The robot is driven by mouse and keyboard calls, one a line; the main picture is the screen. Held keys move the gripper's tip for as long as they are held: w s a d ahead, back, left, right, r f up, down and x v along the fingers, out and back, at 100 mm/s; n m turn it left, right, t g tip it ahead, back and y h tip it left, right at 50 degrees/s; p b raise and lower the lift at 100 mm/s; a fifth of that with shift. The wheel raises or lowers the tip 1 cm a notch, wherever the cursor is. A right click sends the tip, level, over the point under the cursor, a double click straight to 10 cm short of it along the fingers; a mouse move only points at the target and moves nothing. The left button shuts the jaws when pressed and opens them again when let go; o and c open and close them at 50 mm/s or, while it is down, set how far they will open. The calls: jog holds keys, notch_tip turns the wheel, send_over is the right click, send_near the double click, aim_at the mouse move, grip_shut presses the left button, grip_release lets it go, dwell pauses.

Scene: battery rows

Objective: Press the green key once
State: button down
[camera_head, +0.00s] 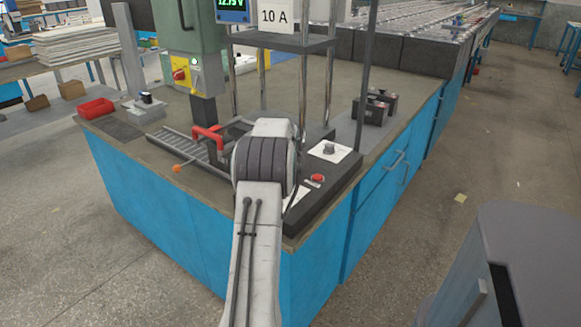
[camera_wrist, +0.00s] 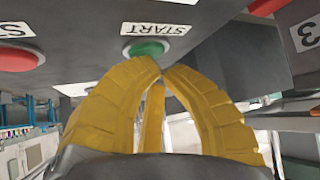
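The green key (camera_wrist: 147,49) shows in the wrist view as a round button on a dark panel, beside a white START label (camera_wrist: 156,29) that reads upside down. My gripper (camera_wrist: 163,69) has yellow ribbed fingers whose tips come together, with nothing seen between them. The tips are close to the key's lower right edge; I cannot tell whether they touch it. In the head view my own arm covers the gripper and the green key. A red button (camera_head: 317,179) sits on the dark control box (camera_head: 333,187) to the right of my arm; a red button also shows at left in the wrist view (camera_wrist: 17,57).
A dial on a white plate (camera_head: 330,151) is behind the red button. Upright posts and a shelf with a 10 A sign (camera_head: 275,16) rise behind my arm. Black batteries (camera_head: 375,107) stand farther back right. A red-handled clamp (camera_head: 209,137) is on the left.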

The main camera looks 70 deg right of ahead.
jog(key=shift+f, duration=0.3)
dwell(0.4)
jog(key=shift+r, duration=0.15)
jog(key=shift+r+p, duration=0.45)
jog(key=shift+r, duration=0.25)
jog(key=shift+r+p, duration=1.95)
jog(key=shift+r, duration=0.6)
